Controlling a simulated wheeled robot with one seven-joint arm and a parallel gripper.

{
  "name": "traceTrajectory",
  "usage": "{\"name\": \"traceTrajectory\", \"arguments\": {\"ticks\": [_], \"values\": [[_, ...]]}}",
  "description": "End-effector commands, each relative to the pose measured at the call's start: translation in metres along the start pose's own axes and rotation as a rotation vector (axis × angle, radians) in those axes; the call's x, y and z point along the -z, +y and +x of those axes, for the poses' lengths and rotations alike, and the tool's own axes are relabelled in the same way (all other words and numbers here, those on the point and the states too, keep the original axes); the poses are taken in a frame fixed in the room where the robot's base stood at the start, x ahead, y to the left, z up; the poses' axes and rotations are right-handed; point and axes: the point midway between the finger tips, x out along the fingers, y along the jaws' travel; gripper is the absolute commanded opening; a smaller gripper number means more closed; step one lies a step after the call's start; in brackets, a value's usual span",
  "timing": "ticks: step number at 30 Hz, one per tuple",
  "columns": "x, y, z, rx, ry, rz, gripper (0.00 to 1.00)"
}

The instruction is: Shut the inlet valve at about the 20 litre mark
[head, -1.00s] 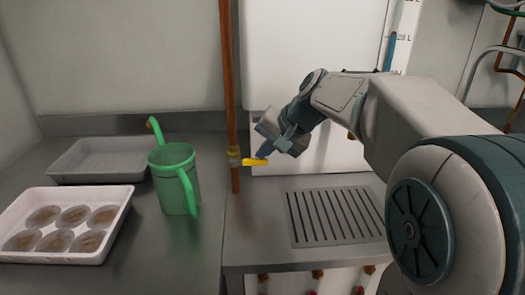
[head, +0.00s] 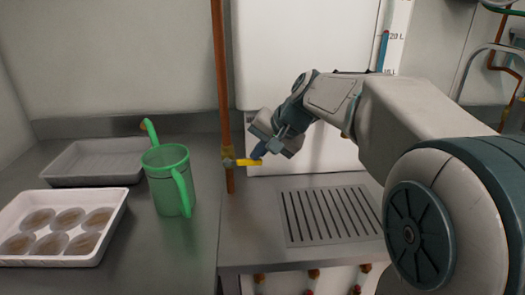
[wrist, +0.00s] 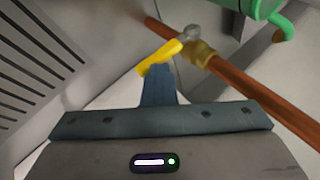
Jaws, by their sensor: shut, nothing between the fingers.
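The inlet valve is a brass body (head: 228,154) on the vertical copper pipe (head: 219,75), with a yellow lever handle (head: 247,162). The lever points right, roughly level and crosswise to the pipe. My gripper (head: 259,151) is shut and empty, its fingertips at the lever's free end. In the wrist view the closed fingers (wrist: 157,80) lie against or just beside the yellow lever (wrist: 160,56); I cannot tell whether they touch. The level gauge (head: 396,50) at the upper right has a blue column (head: 383,48) whose top is about level with the 20 L mark.
A green jug (head: 172,188) stands left of the pipe, near a grey tray (head: 85,178) and a white tray (head: 113,219) holding several round dishes. A slotted drain grate (head: 330,216) lies in the counter below my arm. A white tank (head: 300,60) stands behind.

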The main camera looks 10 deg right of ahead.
Motion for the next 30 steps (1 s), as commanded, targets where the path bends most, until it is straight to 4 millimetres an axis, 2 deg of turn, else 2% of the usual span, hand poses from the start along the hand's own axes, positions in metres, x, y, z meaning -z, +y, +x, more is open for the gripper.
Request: {"name": "traceTrajectory", "arguments": {"ticks": [1, 2, 12, 15, 20, 30], "values": [[-0.01, 0.002, 0.008, -0.007, -0.035, -0.002, 0.0], [-0.01, 0.001, 0.005, -0.006, -0.034, -0.003, 0.0], [-0.001, 0.007, -0.06, -0.001, -0.001, 0.01, 0.0], [0.001, 0.008, -0.074, 0.0, 0.005, 0.011, 0.0], [0.001, 0.009, -0.082, 0.001, 0.008, 0.011, 0.0], [0.001, 0.007, -0.083, 0.002, 0.008, 0.009, 0.0]]}}
